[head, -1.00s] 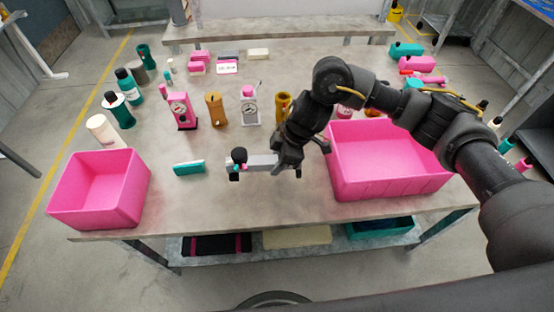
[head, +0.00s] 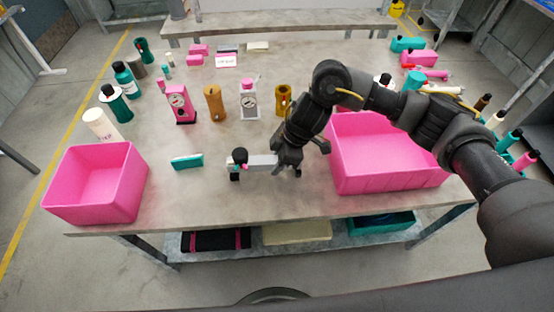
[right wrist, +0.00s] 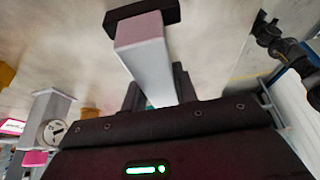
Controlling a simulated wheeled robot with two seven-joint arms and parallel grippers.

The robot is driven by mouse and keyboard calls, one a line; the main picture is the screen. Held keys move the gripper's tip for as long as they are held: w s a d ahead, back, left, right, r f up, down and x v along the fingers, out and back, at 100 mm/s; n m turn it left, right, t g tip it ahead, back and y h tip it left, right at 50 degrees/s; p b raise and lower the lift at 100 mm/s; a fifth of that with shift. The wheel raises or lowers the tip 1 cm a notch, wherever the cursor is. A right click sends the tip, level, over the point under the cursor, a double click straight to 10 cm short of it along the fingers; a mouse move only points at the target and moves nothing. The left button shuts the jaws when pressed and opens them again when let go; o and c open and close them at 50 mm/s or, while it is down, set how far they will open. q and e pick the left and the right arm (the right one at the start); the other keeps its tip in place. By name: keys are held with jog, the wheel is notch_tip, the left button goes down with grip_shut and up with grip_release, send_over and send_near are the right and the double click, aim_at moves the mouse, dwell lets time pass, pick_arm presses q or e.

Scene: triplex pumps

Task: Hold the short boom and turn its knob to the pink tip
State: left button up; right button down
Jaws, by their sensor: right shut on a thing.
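The short boom (head: 262,160) is a light grey bar lying about level above the table's front half. My right gripper (head: 284,164) is shut on its right end. At the boom's left end is a black knob (head: 239,154), with small pink and teal spots by it and a black piece below; which tip the knob faces is too small to tell. In the right wrist view the boom (right wrist: 150,65) runs out from between my fingers (right wrist: 158,98) to a pinkish end under a black crosspiece (right wrist: 142,16). My left gripper is not in view.
A pink bin (head: 55,200) stands at the table's left front, and a larger pink bin (head: 390,183) is right of my gripper. A teal block (head: 187,162) lies left of the boom. Gauge stands (head: 179,104) and brown cylinders (head: 214,103) stand behind. The front middle is clear.

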jog(key=shift+f+b, duration=0.85)
jog(key=shift+f, duration=0.75)
dwell(0.6)
